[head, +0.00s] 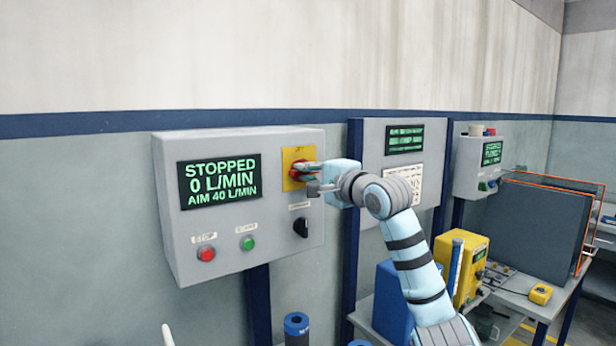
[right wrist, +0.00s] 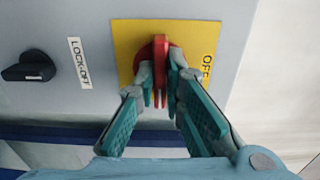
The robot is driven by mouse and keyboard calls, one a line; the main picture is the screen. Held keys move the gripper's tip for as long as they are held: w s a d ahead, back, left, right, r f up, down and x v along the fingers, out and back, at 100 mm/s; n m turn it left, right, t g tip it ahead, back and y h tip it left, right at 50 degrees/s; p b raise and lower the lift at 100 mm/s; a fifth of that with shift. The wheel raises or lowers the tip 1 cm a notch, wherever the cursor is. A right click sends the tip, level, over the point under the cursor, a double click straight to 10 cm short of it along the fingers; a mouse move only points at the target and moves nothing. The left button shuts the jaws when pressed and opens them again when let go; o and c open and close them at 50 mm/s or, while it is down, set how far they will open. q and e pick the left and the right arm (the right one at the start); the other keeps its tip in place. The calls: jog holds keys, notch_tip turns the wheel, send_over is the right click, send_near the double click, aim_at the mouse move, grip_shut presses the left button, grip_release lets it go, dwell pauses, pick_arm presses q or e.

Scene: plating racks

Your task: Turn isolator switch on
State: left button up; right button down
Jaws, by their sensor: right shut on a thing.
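The isolator switch has a red handle (head: 300,170) on a yellow plate (head: 289,154), at the upper right of a grey control box (head: 230,232). My right gripper (head: 308,178) is at the switch, in front of the box. In the right wrist view the red handle (right wrist: 161,58) stands between the two fingers of my right gripper (right wrist: 161,76), which is shut on it. The yellow plate (right wrist: 128,42) carries an OFF mark near its right edge there. The box's display (head: 220,181) reads STOPPED, 0 L/MIN, AIM 40 L/MIN. My left gripper is not in view.
The box also has a red stop button (head: 206,254), a green button (head: 248,243) and a black knob (head: 301,227) below the switch. A second panel (head: 431,135) is behind my right arm. A yellow unit (head: 466,262) stands on a bench at right.

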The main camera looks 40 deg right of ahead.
jog(key=shift+r, duration=0.1)
dwell(0.4)
jog(key=c, duration=1.7)
grip_release()
jog(key=shift+d, duration=0.1)
jog(key=s, duration=0.5)
jog(key=s+a, duration=0.1)
jog(key=s, duration=0.1)
jog(key=shift+s, duration=0.25)
jog(key=shift+w, duration=0.15)
jog(key=shift+d, duration=0.1)
